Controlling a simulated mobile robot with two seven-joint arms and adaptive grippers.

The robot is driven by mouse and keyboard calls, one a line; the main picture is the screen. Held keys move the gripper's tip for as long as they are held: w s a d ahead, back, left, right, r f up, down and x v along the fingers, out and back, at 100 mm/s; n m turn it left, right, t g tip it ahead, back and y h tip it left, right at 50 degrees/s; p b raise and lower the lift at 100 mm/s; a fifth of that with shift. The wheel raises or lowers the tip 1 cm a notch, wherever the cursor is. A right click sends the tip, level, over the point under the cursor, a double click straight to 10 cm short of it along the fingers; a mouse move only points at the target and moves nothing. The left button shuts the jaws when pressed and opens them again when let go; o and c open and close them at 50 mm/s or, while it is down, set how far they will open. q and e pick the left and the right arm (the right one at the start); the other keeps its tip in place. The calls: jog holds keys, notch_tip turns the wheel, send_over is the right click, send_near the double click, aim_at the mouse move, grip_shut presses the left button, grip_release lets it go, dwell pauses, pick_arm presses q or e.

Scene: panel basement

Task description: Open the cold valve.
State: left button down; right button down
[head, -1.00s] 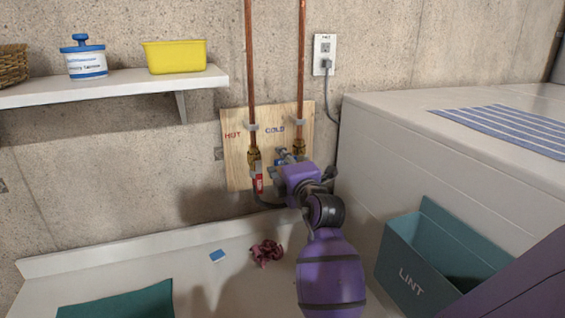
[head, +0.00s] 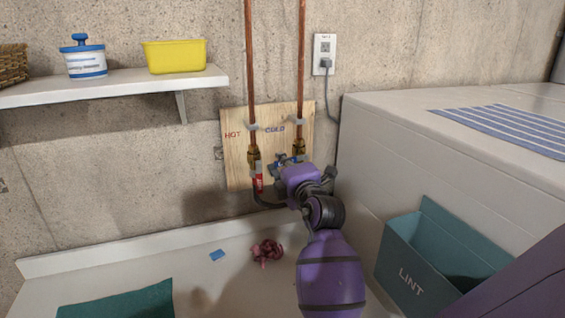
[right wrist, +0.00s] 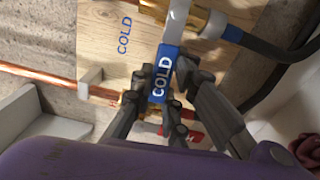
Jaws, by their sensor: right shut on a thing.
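The cold valve's blue lever, marked COLD (right wrist: 164,62), shows in the right wrist view between the dark fingers of my right gripper (right wrist: 162,88). The fingers are shut on it. The lever's pale metal neck (right wrist: 178,18) runs up to the brass valve body. In the head view the brass cold valve (head: 299,148) sits at the foot of the right copper pipe, and my right gripper (head: 283,164) is just below and left of it. My purple wrist hides part of the valve there. My left gripper is not in view.
The hot valve (head: 253,155) with its red lever (head: 259,184) is close left on the wooden board (head: 236,165). A dark hose hangs below. A white machine (head: 385,150) and teal LINT bin (head: 407,272) stand right. A crumpled cloth (head: 266,252) lies on the pale surface below.

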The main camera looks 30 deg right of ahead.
jog(key=shift+s+d+f+n, duration=0.1)
jog(key=shift+d+f+n, duration=0.1)
jog(key=shift+f+n, duration=0.65)
jog(key=shift+d+f+n, duration=0.25)
jog(key=shift+f+n, duration=0.05)
jog(key=shift+n, duration=1)
jog(key=shift+s+d+f+n, duration=0.1)
jog(key=shift+d+f+n, duration=0.1)
jog(key=shift+f+n, duration=0.65)
jog(key=shift+r, duration=0.2)
jog(key=c, duration=1.7)
grip_release()
jog(key=v, duration=1.2)
jog(key=shift+d, duration=0.1)
jog(key=shift+c, duration=0.5)
